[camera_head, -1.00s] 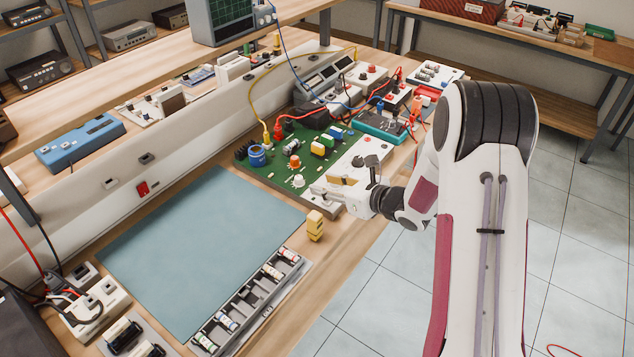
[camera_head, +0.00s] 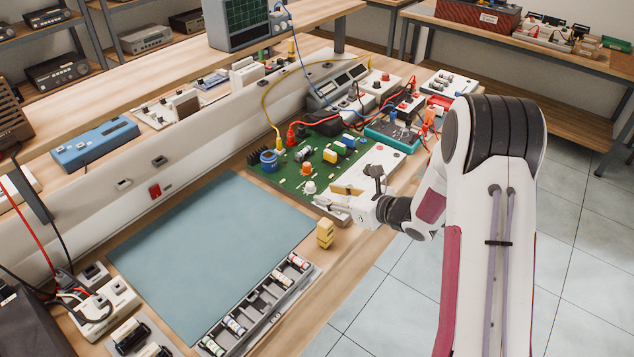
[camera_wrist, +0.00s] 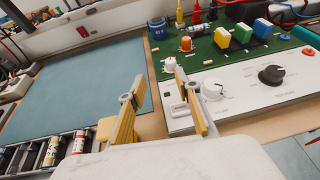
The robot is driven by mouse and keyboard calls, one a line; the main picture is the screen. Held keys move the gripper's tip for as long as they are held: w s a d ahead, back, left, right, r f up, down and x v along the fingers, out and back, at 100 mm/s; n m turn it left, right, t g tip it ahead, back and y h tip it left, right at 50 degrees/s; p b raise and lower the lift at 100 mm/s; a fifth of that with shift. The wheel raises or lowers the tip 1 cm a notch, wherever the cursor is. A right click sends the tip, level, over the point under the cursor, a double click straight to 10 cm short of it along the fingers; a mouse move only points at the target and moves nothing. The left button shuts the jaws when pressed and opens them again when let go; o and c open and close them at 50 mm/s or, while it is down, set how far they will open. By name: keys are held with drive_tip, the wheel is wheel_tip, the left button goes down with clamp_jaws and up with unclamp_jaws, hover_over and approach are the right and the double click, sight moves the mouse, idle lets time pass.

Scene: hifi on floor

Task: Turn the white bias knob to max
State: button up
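The circuit trainer has a green board (camera_head: 330,150) and a white front panel (camera_head: 385,156). A white knob (camera_head: 309,187) stands near the board's front left corner; it also shows in the wrist view (camera_wrist: 170,65), just beyond the right fingertip. A second white knob (camera_wrist: 212,88) sits on the white panel, right of the right finger. A black knob (camera_wrist: 271,75) is farther right. The labels are too small to read, so I cannot tell which white knob is bias. My gripper (camera_wrist: 158,80) is open and empty, its yellow-padded fingers apart at the board's left front corner.
An orange knob (camera_wrist: 186,44) and several coloured components stand behind the white knob. A battery tray (camera_head: 262,305) lies at the bench's front. The blue mat (camera_head: 210,250) is clear. Red and yellow cables rise behind the board.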

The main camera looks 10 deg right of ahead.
drive_tip(key=w+a+r+n+g+y, duration=0.35)
drive_tip(key=w+a+n+g, duration=0.2)
drive_tip(key=a+n, duration=0.35)
drive_tip(key=g+h, duration=0.4)
drive_tip(key=h, duration=0.4)
approach(310, 184)
drive_tip(key=shift+w+f+m+y, duration=0.25)
drive_tip(key=shift+f+m, duration=0.1)
drive_tip(key=shift+m, duration=0.05)
drive_tip(key=shift+g, duration=0.25)
drive_tip(key=shift+x, duration=3.95)
drive_tip(key=shift+c, duration=0.5)
clamp_jaws()
